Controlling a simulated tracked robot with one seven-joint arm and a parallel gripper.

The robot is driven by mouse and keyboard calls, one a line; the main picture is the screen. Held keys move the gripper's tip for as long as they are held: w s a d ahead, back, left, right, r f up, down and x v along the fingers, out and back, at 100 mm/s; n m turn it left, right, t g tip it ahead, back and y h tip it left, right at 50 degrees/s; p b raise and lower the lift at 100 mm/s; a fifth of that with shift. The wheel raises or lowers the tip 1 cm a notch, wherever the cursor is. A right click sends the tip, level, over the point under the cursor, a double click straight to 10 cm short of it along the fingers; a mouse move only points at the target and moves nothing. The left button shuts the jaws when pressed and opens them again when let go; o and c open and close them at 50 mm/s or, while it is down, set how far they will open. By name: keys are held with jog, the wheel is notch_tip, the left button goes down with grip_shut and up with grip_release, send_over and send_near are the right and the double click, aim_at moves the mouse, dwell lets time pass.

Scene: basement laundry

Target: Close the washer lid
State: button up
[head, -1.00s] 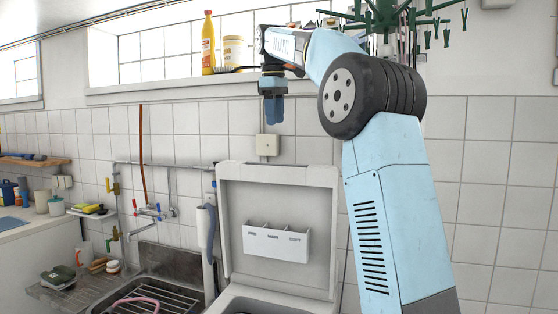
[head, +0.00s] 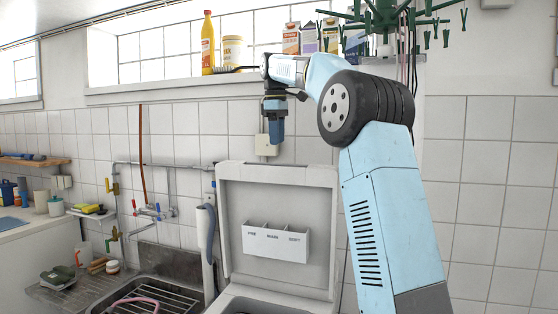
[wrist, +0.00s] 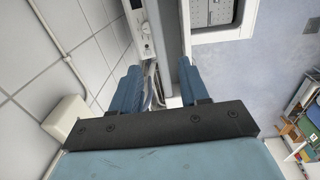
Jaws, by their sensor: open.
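The washer lid (head: 325,215) stands open and upright in the head view, its pale inner face towards me and a labelled three-part dispenser (head: 275,243) on it. The washer's opening below it is cut off by the bottom edge. My gripper (head: 275,142) hangs fingers down above the lid's top edge, apart from it, with the tiled wall behind. In the wrist view, my gripper's two blue fingers (wrist: 158,78) are spread with nothing between them.
A white wall box (head: 262,145) is just behind my gripper, and also at left in the wrist view (wrist: 65,117). A pipe and grey hose (head: 207,235) run left of the lid, beside a sink (head: 175,262). Bottles and cartons line the window sill; a green hanger (head: 385,18) hangs above my arm.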

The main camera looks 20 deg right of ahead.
jog(key=f, duration=0.7)
jog(key=shift+w+d+f, duration=0.15)
jog(key=shift+w+f, duration=0.05)
jog(key=shift+f, duration=0.15)
grip_shut()
